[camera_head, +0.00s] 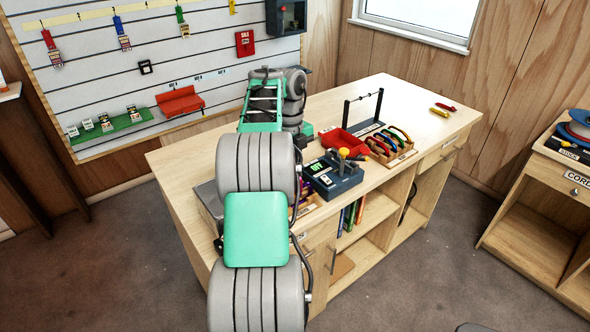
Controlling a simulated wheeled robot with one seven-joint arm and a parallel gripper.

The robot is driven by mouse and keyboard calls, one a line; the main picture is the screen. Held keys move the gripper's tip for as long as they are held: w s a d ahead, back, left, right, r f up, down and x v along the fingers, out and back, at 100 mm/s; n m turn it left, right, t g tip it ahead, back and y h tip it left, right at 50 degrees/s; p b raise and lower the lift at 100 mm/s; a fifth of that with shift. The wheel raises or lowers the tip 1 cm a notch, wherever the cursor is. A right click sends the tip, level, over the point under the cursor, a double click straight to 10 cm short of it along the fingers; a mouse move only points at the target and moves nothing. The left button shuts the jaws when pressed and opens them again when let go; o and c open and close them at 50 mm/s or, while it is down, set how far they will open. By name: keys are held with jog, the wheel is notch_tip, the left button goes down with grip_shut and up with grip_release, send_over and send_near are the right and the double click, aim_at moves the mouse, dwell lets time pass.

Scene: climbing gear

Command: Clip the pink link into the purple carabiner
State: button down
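I cannot make out the pink link or the purple carabiner for certain. Small purple pieces (305,188) show in a wooden tray (310,207) at the table's front edge, partly hidden by my arm. A wooden rack (404,157) holds several coloured curved pieces that look like carabiners. My arm reaches over the table's left part. Its own links hide my gripper, so its fingers do not show.
On the wooden table (390,92) stand a red bin (345,143), a dark blue device (335,180) with a yellow knob, and a black stand (363,110) with an upright bar. The table's far right is mostly clear. A slatted display wall (215,75) rises behind.

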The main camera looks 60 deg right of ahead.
jog(key=shift+f, duration=0.2)
jog(key=shift+f+b, duration=0.35)
jog(key=shift+b, duration=0.1)
jog(key=shift+s+d+r, duration=0.1)
jog(key=shift+s+d, duration=0.05)
dwell(0.4)
jog(key=shift+s+d+p, duration=0.25)
jog(key=shift+d+p, duration=0.2)
jog(key=shift+d, duration=0.15)
jog(key=shift+s+d, duration=0.1)
jog(key=shift+d, duration=0.1)
jog(key=shift+s+d+p, duration=0.2)
jog(key=shift+d+p, duration=0.2)
jog(key=shift+p, duration=0.05)
jog(key=shift+s+d+f, duration=0.2)
jog(key=shift+s+d, duration=0.05)
jog(key=shift+d, duration=0.15)
dwell(0.6)
